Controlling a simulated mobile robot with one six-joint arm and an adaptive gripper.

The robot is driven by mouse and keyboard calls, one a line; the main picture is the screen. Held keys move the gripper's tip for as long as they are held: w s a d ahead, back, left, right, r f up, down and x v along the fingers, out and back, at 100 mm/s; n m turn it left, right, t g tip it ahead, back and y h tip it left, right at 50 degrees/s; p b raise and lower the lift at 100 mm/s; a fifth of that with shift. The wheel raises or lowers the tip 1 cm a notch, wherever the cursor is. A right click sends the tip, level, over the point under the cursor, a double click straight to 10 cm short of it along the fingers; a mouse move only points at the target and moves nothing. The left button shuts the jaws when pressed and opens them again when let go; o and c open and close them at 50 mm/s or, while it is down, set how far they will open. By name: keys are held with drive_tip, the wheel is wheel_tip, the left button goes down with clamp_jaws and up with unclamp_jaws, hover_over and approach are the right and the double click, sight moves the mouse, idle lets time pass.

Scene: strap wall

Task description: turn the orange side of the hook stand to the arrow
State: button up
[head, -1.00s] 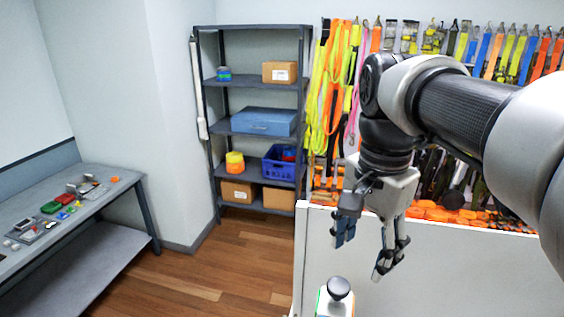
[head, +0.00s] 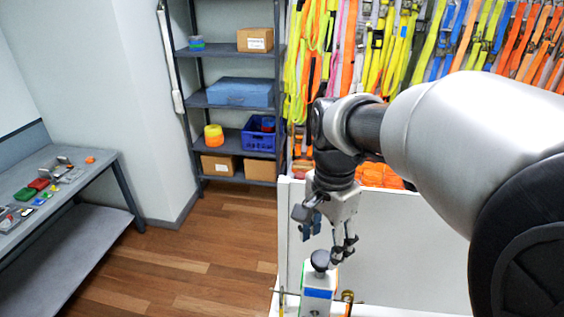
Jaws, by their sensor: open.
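The hook stand (head: 319,286) is a white upright post with a black round knob on top and a blue band on its front. Thin green shows along its left edge and orange along its right edge. A small hook sticks out on each side near the bottom of the picture, and the stand's lower part is cut off. My gripper (head: 327,241) points down with its fingers apart, just above and around the knob's height in the picture. I cannot tell whether a finger touches the knob. No arrow can be made out.
A white panel (head: 400,240) stands behind the stand, with colourful straps (head: 450,45) hanging on the wall beyond. A grey shelf rack (head: 230,103) holds boxes and a blue crate. A grey table (head: 92,178) with small items is at the left. The wooden floor (head: 200,255) between is clear.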

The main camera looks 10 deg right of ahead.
sight(322, 258)
drive_tip(key=shift+f, duration=2.1)
drive_tip(key=shift+c, duration=0.3)
clamp_jaws()
